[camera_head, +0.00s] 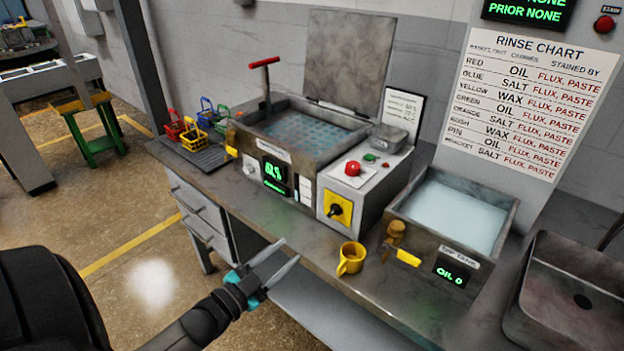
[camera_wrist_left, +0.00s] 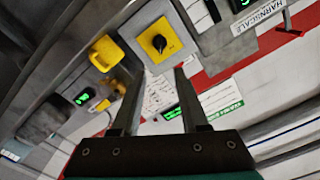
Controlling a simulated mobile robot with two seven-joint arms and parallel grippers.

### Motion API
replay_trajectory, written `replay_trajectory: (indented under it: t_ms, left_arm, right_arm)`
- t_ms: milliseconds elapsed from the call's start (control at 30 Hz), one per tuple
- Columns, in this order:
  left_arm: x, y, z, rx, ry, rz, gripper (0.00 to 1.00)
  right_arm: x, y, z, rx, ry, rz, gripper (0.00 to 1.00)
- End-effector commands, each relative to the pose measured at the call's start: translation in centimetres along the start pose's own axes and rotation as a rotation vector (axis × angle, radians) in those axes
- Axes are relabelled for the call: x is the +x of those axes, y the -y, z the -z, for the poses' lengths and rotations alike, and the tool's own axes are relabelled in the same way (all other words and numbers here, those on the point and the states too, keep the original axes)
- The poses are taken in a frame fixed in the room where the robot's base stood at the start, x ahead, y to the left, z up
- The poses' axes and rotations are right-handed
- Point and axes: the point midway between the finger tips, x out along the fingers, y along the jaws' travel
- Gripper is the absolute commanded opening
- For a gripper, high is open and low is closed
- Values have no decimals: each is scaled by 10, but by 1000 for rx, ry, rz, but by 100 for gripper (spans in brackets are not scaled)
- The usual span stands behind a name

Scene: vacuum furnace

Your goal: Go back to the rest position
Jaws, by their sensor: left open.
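My left gripper (camera_head: 277,267) is open and empty, its two fingers spread apart. In the head view it hangs in front of the bench's front edge, left of the yellow mug. In the left wrist view the gripper (camera_wrist_left: 158,80) points toward the bench front, with nothing between its fingers. The yellow mug (camera_head: 352,258) stands upright on the bench near its front edge, apart from the gripper; it also shows in the left wrist view (camera_wrist_left: 103,53). My right gripper is in neither view.
The bench (camera_head: 300,236) carries a liquid-filled tank with an open lid (camera_head: 349,60), a control box with a yellow switch plate (camera_head: 338,208), and a rinse tank (camera_head: 454,212). Small coloured baskets (camera_head: 192,135) stand at the left end. A sink (camera_head: 570,295) is at right.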

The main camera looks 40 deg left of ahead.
Motion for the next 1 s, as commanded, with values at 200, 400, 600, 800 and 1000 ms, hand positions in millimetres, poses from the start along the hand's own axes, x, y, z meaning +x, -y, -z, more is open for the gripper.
replay_trajectory:
  t_ms: [200, 400, 600, 800, 1000]
  left_arm:
    - [0, -1, -2, -2, 5, -1, 44]
    - [-13, -35, -60, -59, 159, -25, 44]
    - [-62, -124, -171, -175, 499, -105, 44]
    - [-143, -228, -252, -270, 847, -227, 44]
    - [-238, -321, -293, -321, 1170, -371, 44]
  right_arm:
    - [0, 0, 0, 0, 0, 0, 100]
    - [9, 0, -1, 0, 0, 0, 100]
    - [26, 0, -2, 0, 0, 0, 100]
    - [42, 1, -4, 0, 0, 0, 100]
    - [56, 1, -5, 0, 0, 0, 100]
